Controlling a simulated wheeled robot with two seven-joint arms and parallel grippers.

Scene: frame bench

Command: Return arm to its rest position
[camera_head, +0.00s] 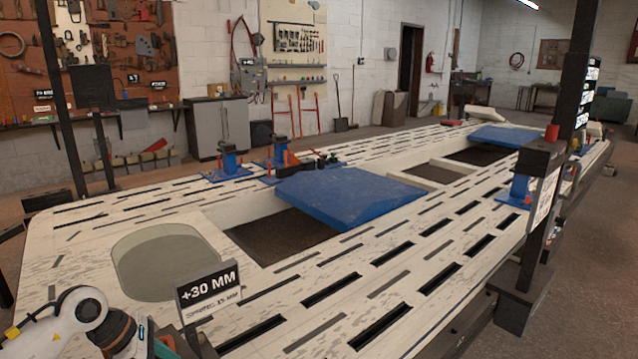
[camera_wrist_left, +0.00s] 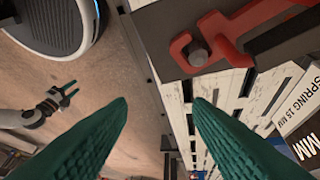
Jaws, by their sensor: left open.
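My left arm comes in at the bottom left of the head view, beside the bench's near left corner. Its gripper (camera_head: 152,346) is partly cut off by the lower edge. In the left wrist view, the left gripper (camera_wrist_left: 160,103) has its two teal fingers wide apart, with nothing between them. Past the fingertips are the bench edge and the floor. A second gripper with small teal fingers (camera_wrist_left: 69,90), apparently my right one, shows at the left of the wrist view. Its fingers look apart and empty, over the floor. It is not seen in the head view.
The slotted frame bench (camera_head: 75,235) fills the middle, with blue panels (camera_head: 345,195) on it. A "+30 MM" sign (camera_head: 209,290) stands close to my left gripper. A red clamp (camera_wrist_left: 205,45) is near the fingers in the wrist view. A dark post (camera_head: 540,200) stands at right.

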